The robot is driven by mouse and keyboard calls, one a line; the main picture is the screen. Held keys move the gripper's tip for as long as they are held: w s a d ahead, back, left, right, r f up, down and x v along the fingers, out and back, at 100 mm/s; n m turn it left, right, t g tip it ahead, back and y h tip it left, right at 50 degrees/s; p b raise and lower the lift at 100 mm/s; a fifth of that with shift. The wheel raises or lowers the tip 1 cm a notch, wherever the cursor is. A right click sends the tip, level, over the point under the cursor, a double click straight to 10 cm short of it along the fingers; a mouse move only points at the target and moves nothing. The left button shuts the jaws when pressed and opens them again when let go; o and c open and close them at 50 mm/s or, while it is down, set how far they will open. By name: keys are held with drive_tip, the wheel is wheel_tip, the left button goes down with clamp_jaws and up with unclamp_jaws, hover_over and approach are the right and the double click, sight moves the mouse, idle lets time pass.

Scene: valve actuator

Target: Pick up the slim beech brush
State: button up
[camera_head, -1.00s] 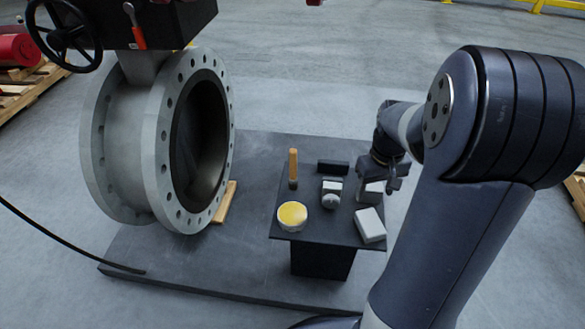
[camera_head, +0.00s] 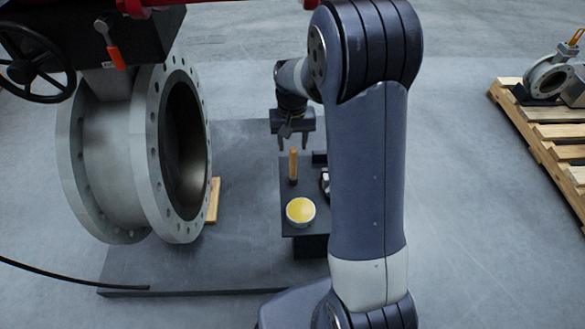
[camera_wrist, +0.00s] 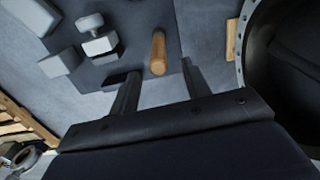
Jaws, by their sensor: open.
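The slim beech brush (camera_head: 293,166) stands upright on the small dark table (camera_head: 290,218), its wooden handle pointing up. In the wrist view the brush handle (camera_wrist: 158,54) shows end-on between the two fingers and beyond their tips. My gripper (camera_head: 293,146) is open and empty, with its fingers pointing down around and just behind the top of the brush in the head view. In the wrist view my gripper (camera_wrist: 160,68) has one finger on each side of the brush, apart from it. I cannot tell the exact height gap.
A round tin with yellow contents (camera_head: 300,211) stands in front of the brush. Pale blocks (camera_wrist: 98,40) and a dark block lie beside it. The large flanged valve (camera_head: 150,150) stands to the left. A pallet (camera_head: 560,130) is at the right, with clear floor between.

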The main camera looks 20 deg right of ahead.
sight(293, 149)
wheel_tip(293, 149, down, 5)
drive_tip(key=shift+s+f, duration=0.1)
drive_tip(key=shift+s, duration=0.05)
clamp_jaws()
idle(0.5)
